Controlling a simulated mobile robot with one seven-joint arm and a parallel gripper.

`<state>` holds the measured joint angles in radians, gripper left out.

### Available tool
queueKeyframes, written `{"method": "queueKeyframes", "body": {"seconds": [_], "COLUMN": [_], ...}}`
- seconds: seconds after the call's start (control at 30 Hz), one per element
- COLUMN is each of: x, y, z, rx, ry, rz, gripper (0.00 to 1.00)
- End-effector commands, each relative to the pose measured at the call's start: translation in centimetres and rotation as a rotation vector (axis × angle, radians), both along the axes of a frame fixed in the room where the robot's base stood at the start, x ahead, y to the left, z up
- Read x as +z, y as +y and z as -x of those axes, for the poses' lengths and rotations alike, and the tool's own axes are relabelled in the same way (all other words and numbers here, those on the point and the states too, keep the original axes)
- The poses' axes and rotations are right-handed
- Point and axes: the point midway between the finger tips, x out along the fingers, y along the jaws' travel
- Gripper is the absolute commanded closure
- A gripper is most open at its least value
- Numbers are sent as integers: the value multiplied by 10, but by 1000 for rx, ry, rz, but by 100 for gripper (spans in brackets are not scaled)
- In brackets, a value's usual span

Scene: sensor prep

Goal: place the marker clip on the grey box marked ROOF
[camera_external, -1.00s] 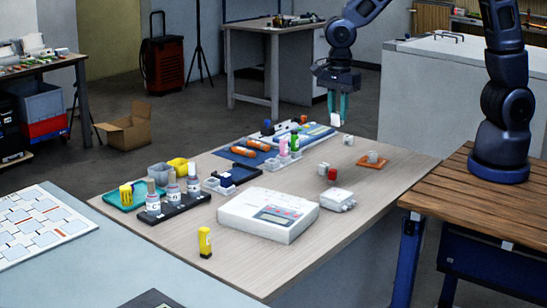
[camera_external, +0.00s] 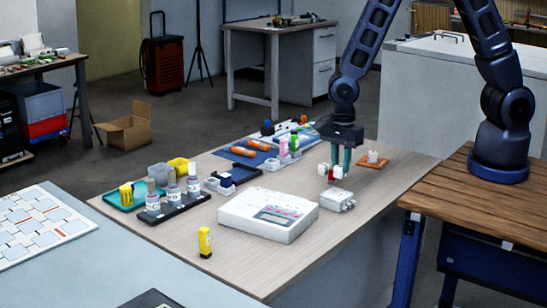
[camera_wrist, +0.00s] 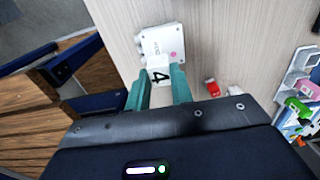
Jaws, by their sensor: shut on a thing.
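My gripper (camera_external: 342,160) is shut on the marker clip, a small white piece with a black 4 that shows between the teal fingers in the wrist view (camera_wrist: 158,76). The grey box marked ROOF (camera_external: 337,201) sits on the light wood table, right of the white instrument. In the wrist view, the box (camera_wrist: 155,42) is pale with a pink dot and lies just beyond the clip, which overlaps its near edge in the picture. In the external view, the fingertips are above and behind the box. I cannot tell whether the clip touches it.
A red piece (camera_wrist: 213,88) stands beside the fingers, with a small white cup (camera_external: 323,168) near it. The white instrument (camera_external: 268,214) is left of the box. An orange coaster (camera_external: 366,163) with a white piece lies to the right. The front right of the table is clear.

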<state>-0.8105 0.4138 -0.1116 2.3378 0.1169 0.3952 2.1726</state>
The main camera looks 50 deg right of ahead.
Motion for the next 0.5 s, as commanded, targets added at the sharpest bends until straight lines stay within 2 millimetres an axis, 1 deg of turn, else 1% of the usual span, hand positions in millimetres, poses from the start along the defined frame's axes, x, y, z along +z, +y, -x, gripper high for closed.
{"method": "queueKeyframes", "body": {"seconds": [0.03,0.1,0.33,0.5], "x": [-6,-10,-20,-39], "y": [0,0,0,0], "z": [0,0,0,0], "rx": [0,1,0,0], "ry": [2,1,1,2], "rz": [1,0,1,1], "gripper": [99,99,99,99]}}
